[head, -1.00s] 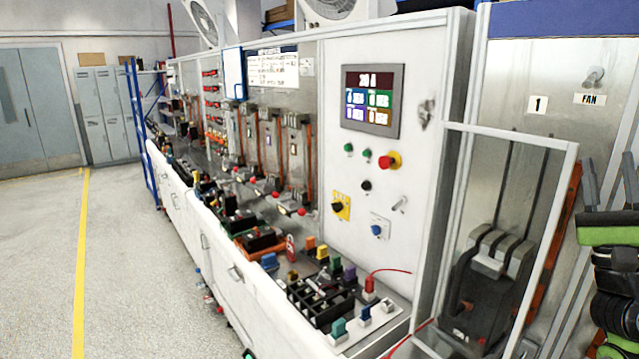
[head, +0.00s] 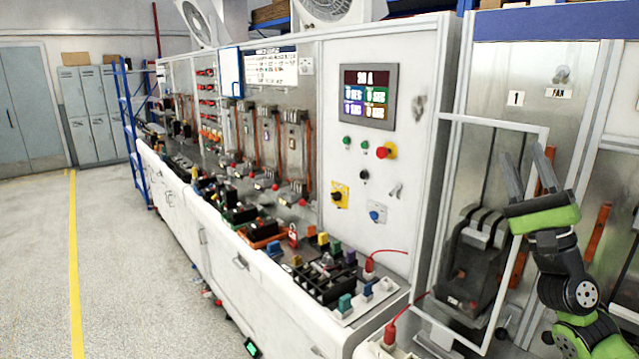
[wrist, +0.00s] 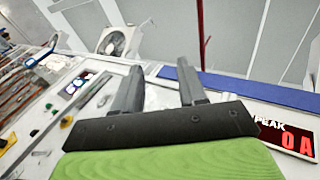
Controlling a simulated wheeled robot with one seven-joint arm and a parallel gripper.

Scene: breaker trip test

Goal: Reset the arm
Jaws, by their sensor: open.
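My gripper (head: 527,172) is at the right of the head view, on my green and black arm, with its two grey fingers pointing up. The fingers are apart with nothing between them. In the wrist view my gripper (wrist: 158,90) also shows its two fingers spread and empty, tilted up towards the wall and ceiling. In the head view it stands in front of the right edge of a clear-fronted cabinet door (head: 492,122) and hides part of it. I cannot tell if it touches the frame.
A long bench (head: 215,235) with breakers and several loose parts runs to the left. A panel with a screen (head: 368,97), knobs and a red button (head: 386,151) stands above it. A grey device (head: 478,245) sits behind the clear door. The floor (head: 130,290) at the left is clear.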

